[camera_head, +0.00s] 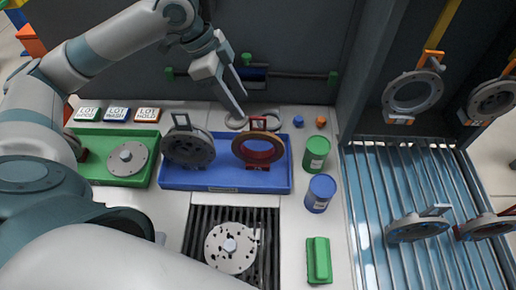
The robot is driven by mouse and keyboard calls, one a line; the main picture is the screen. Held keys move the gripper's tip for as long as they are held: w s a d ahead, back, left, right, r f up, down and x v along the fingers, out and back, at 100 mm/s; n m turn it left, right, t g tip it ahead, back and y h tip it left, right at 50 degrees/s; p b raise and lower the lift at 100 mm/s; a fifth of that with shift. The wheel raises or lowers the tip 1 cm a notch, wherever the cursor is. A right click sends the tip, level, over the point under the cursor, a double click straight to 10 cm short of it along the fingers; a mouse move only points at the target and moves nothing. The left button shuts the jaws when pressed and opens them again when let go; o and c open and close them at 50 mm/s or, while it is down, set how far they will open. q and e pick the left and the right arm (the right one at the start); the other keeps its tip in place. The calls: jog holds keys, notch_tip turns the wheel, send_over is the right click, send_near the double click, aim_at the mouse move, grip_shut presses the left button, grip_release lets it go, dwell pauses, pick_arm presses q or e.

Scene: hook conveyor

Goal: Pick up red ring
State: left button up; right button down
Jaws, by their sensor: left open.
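The red ring (258,154) stands upright in the right part of the blue tray (225,177). Its front rim looks brown and its inside is red, with a rectangular handle (258,123) on top. My left gripper (240,106) comes down from the upper left and is open and empty. In the picture its fingertips are just above and left of the ring's handle, apart from the ring. My right gripper is out of view.
A dark grey disc (189,146) stands left of the ring in the same tray. A grey ring (250,122) lies behind. Green (316,153) and blue (320,193) canisters stand right of the tray. Rings hang above a slatted blue conveyor (400,190) at right.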

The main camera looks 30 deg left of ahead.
aim_at(250, 131)
pick_arm(q)
jog(key=shift+p+x, duration=0.5)
jog(key=shift+x, duration=2.65)
jog(key=shift+w+d+f+p, duration=0.1)
jog(key=shift+d+f+p, duration=0.25)
jog(key=shift+f+p, duration=0.15)
jog(key=p+x, duration=0.1)
jog(key=x, duration=0.2)
jog(key=shift+w+d+f, duration=0.1)
jog(key=shift+d+f, duration=0.1)
jog(key=shift+f, duration=0.25)
grip_shut()
jog(key=shift+r, duration=0.1)
